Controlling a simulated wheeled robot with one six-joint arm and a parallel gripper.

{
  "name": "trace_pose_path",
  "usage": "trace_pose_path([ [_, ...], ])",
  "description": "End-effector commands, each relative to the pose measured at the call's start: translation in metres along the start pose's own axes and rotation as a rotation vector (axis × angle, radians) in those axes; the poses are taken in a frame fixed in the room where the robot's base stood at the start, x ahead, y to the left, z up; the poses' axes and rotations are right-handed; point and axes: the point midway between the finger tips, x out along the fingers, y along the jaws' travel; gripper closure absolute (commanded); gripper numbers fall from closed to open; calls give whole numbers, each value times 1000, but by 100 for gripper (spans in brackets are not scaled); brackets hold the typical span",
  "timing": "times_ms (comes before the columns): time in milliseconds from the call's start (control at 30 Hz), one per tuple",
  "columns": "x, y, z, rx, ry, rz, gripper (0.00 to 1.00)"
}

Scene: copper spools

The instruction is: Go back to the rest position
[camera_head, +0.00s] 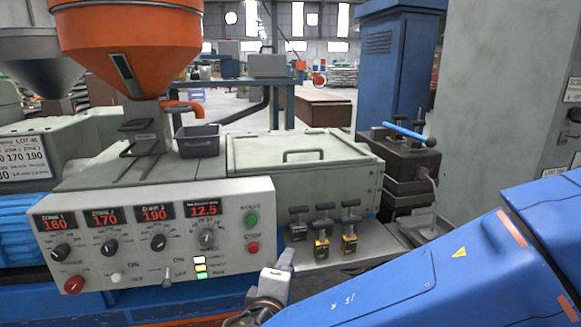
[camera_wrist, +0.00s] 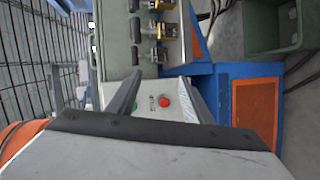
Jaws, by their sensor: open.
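My gripper (camera_wrist: 163,82) is open in the wrist view, with a dark finger on the left and a paler one on the right. I see nothing held between them. Behind them is the control panel's red button (camera_wrist: 165,101). In the head view the gripper end (camera_head: 277,277) is at the bottom centre, in front of the machine and right of its control panel (camera_head: 130,262). My blue arm reaches in from the right. Much of the gripper is cut off or hidden in the head view.
Three black T-handled pieces (camera_head: 323,233) stand on a grey ledge just beyond my gripper. An orange hopper (camera_head: 130,40) and a grey bin (camera_head: 198,140) sit on the machine. A dark block with a blue-handled bar (camera_head: 405,133) stands at right, before a grey cabinet (camera_head: 490,90).

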Motion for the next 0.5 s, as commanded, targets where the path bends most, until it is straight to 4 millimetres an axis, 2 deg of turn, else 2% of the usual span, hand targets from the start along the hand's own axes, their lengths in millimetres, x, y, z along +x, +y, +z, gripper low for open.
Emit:
trace_pose_path([
  [33, 11, 4, 22, 19, -54, -27, 54],
  [200, 33, 6, 85, 74, -211, -127, 54],
  [333, 42, 5, 131, 127, -317, -206, 54],
  [500, 43, -2, 185, 209, -438, -312, 54],
])
